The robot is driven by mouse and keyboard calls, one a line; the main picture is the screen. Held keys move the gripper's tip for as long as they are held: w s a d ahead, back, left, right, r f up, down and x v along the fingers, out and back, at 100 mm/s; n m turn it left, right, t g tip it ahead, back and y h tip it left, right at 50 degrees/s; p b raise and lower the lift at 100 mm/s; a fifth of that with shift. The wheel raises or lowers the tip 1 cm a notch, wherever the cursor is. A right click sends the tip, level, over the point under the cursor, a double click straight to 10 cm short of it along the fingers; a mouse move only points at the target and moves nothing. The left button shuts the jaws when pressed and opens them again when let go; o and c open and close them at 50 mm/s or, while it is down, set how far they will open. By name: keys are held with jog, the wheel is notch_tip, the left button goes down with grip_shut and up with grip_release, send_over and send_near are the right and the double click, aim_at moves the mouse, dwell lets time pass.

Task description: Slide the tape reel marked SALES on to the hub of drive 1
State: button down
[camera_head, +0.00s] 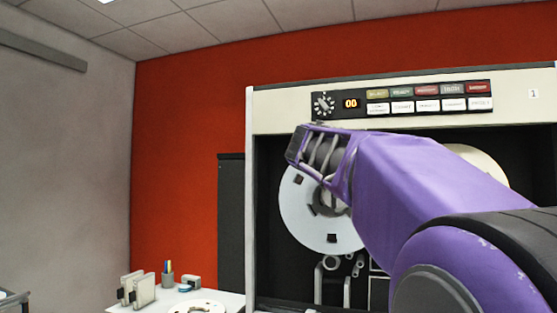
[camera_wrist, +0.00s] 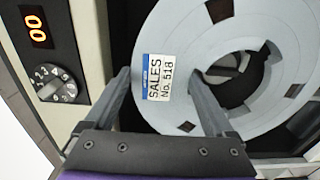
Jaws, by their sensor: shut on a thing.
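The SALES reel (camera_wrist: 225,50) is a pale grey disc with a white label reading SALES No. 518. In the wrist view my gripper (camera_wrist: 165,95) is shut on it, one finger at the outer edge and one near the centre opening. In the head view the reel (camera_head: 308,222) stands upright at the left of the dark bay of drive 1 (camera_head: 516,117), partly hidden by my gripper (camera_head: 322,185). A grey part shows in the reel's opening; I cannot tell whether the hub is inside it.
A second pale reel (camera_head: 484,160) shows behind my arm at the right of the bay. A white table (camera_head: 230,298) with small items stands lower left.

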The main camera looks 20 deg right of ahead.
jog(key=shift+w+r, duration=0.1)
jog(key=shift+r, duration=0.05)
dwell(0.3)
jog(key=shift+p+x, duration=0.6)
jog(key=shift+x, duration=2.95)
grip_release()
jog(key=shift+d, duration=0.1)
jog(key=b+v, duration=0.5)
jog(key=v, duration=0.5)
